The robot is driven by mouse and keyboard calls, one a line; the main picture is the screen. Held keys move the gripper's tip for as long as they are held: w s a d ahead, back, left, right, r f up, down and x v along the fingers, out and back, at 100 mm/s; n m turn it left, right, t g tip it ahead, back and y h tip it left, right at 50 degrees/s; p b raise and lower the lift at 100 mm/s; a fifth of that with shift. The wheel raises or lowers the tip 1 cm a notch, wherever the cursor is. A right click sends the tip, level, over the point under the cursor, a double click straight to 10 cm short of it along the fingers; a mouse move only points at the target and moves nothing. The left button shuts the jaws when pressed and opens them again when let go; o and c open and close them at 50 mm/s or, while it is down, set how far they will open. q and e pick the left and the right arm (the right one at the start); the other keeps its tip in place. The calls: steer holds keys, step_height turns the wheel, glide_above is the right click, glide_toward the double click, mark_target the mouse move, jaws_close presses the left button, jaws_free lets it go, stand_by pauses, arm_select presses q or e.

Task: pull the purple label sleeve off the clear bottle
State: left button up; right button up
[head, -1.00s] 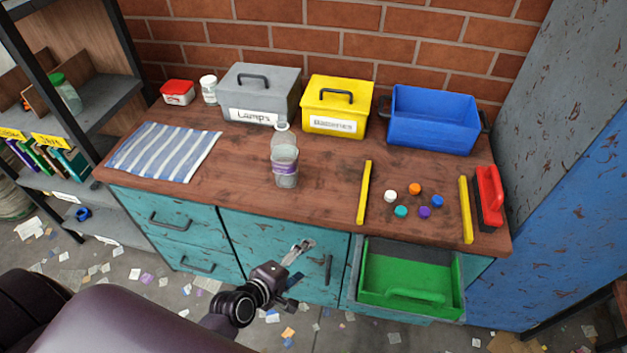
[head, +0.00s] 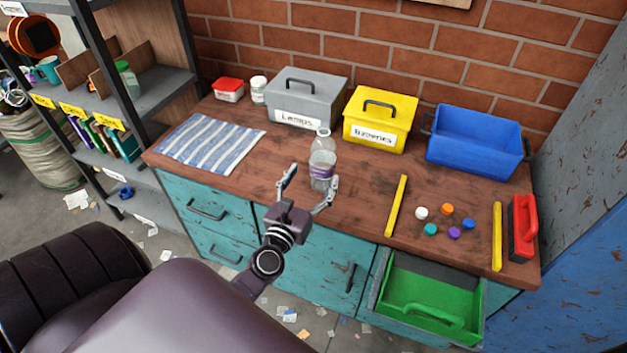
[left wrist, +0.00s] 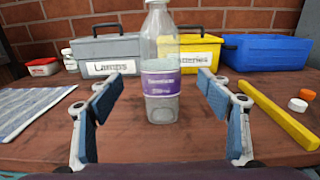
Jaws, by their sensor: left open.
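The clear bottle (head: 322,154) stands upright on the wooden counter, near its front edge. The purple label sleeve (head: 322,171) wraps its lower part; in the left wrist view the sleeve (left wrist: 161,84) shows around the bottle (left wrist: 160,112) with white print. My left gripper (head: 309,188) is open and empty at the counter's front edge, just in front of the bottle. In the left wrist view its two blue-padded fingers (left wrist: 162,102) stand apart, with the bottle beyond and between them. I see no contact. My right gripper is not in view.
Behind the bottle stand a grey lamps box (head: 306,97), a yellow batteries box (head: 380,119) and a blue bin (head: 476,140). A striped cloth (head: 211,143) lies left. Yellow bars (head: 397,205), several caps (head: 447,210) and a red-handled brush (head: 522,226) lie right. A drawer holds a green tray (head: 432,300).

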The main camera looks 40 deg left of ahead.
mark_target(318, 168)
arm_select(q)
steer(key=p+x, duration=0.1)
steer(key=x, duration=0.6)
steer(key=shift+d, duration=0.1)
steer(key=shift+s, duration=0.1)
steer(key=c, duration=1.2)
steer(key=o, duration=1.1)
steer(key=shift+o, duration=0.2)
steer(key=v, duration=1.2)
